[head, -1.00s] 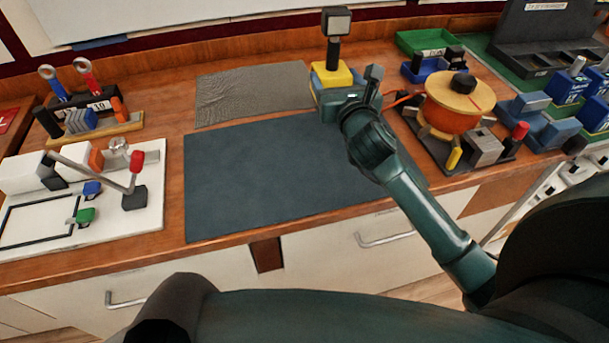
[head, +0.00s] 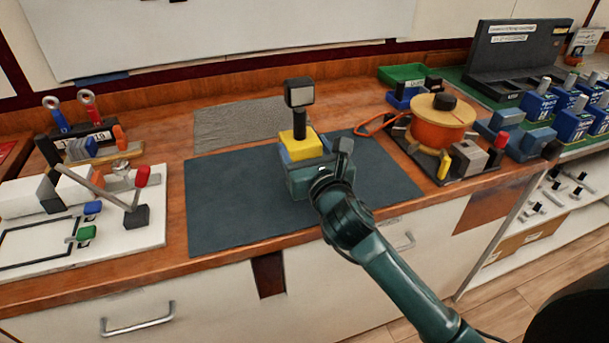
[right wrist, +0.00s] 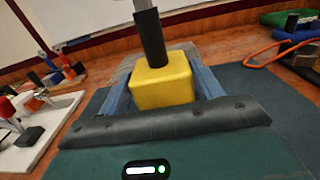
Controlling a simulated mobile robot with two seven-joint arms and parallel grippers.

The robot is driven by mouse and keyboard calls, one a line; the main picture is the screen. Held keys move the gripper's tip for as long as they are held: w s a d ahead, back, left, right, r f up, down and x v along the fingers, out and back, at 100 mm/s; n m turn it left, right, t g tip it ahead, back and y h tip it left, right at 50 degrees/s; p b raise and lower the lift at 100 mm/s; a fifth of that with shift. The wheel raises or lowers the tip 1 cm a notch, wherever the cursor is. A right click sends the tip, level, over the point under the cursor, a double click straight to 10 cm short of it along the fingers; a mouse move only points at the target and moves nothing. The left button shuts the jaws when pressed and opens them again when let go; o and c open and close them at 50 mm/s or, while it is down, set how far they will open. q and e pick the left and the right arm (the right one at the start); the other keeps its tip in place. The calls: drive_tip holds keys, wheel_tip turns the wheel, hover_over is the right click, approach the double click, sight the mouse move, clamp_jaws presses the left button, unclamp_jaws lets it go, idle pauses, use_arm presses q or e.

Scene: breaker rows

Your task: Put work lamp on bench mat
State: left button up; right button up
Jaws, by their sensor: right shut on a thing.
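The work lamp has a yellow block base (head: 301,146), a black post and a square lamp head (head: 299,92). It stands upright in my right gripper (head: 304,153), whose fingers are shut on the yellow base. In the right wrist view the yellow base (right wrist: 162,82) sits between the two blue-grey fingers. The dark bench mat (head: 235,205) lies flat on the wooden bench, and the lamp is over its middle to right part. Whether the base touches the mat is hidden by the gripper. My left gripper is not in view.
A grey textured mat (head: 235,122) lies behind the bench mat. A white board with a lever (head: 138,178) stands at the left. An orange reel (head: 440,122) with an orange cable stands at the right. The bench mat's left half is clear.

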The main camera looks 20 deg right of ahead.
drive_tip(key=shift+f+b, duration=0.6)
drive_tip(key=shift+f, duration=1.75)
drive_tip(key=shift+f, duration=0.2)
drive_tip(key=o, duration=1.3)
